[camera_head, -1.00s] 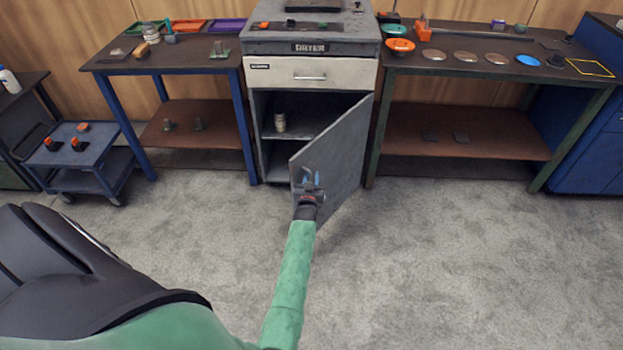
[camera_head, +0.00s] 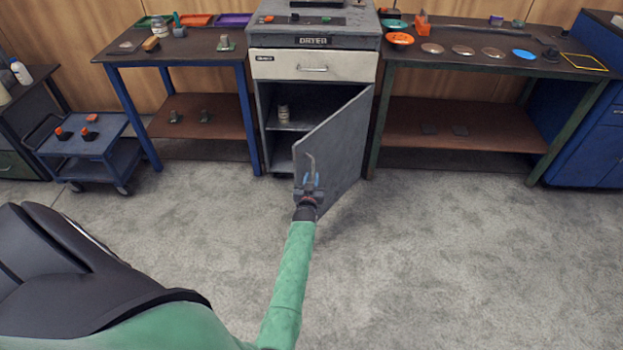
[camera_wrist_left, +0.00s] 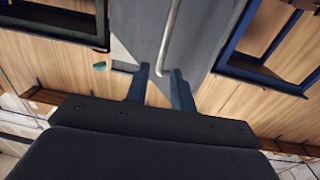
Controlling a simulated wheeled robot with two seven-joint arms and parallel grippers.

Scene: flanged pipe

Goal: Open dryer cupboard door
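The grey dryer cupboard door (camera_head: 335,150) stands well open, swung out toward me from its right side. Its thin metal handle (camera_head: 311,162) is upright near the free edge. The handle (camera_wrist_left: 170,38) also shows in the left wrist view. My left gripper (camera_head: 312,180) is at the handle's lower end, its blue fingers apart. In the left wrist view, the open fingers of the left gripper (camera_wrist_left: 160,82) have the handle's lower tip between them, with visible gaps on both sides. My right gripper is not in view.
Workbenches flank the dryer, the left one (camera_head: 175,56) and the right one (camera_head: 480,68). A blue cart (camera_head: 90,145) stands at left. The grey floor in front is clear.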

